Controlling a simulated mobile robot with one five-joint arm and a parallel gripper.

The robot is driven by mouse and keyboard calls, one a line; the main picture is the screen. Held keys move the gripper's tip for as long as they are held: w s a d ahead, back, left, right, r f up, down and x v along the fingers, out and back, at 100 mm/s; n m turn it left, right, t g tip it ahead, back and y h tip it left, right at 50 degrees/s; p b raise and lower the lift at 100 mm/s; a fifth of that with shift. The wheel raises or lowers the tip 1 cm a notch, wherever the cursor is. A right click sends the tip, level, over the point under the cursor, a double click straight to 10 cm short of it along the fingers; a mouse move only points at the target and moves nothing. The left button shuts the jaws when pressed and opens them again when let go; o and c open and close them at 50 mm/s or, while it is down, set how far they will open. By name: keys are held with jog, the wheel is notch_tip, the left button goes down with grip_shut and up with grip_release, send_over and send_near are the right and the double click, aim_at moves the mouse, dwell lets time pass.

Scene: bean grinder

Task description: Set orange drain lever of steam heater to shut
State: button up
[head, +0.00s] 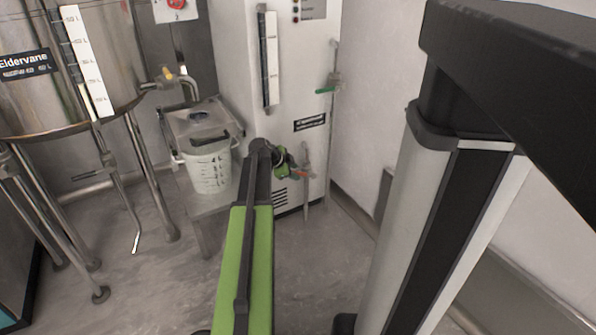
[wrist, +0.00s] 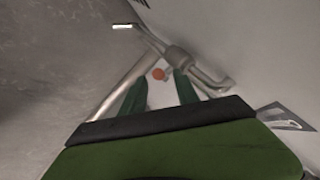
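The steam heater (head: 297,80) is the tall white cabinet in the head view. Its orange drain lever (head: 302,174) sits low on its front, on a short valve with a pipe running down. My gripper (head: 287,163) is just left of this valve, at the end of my green arm. In the wrist view two dark green fingers stand apart, so my gripper (wrist: 160,84) is open. The rounded orange end of the lever (wrist: 158,74) shows between the fingertips, in front of a metal valve and pipe (wrist: 180,58). Contact with the fingers cannot be told. The rest of the lever is hidden.
A green-handled valve (head: 327,89) sits higher on the heater's right side. A white measuring bucket (head: 209,168) stands left of my arm on a low stand. A steel tank (head: 100,105) on legs is at left. A wall is close on the right.

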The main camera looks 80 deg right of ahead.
jog(key=p+v, duration=0.8)
jog(key=v, duration=0.5)
jog(key=shift+a, duration=0.15)
jog(key=shift+r, duration=0.15)
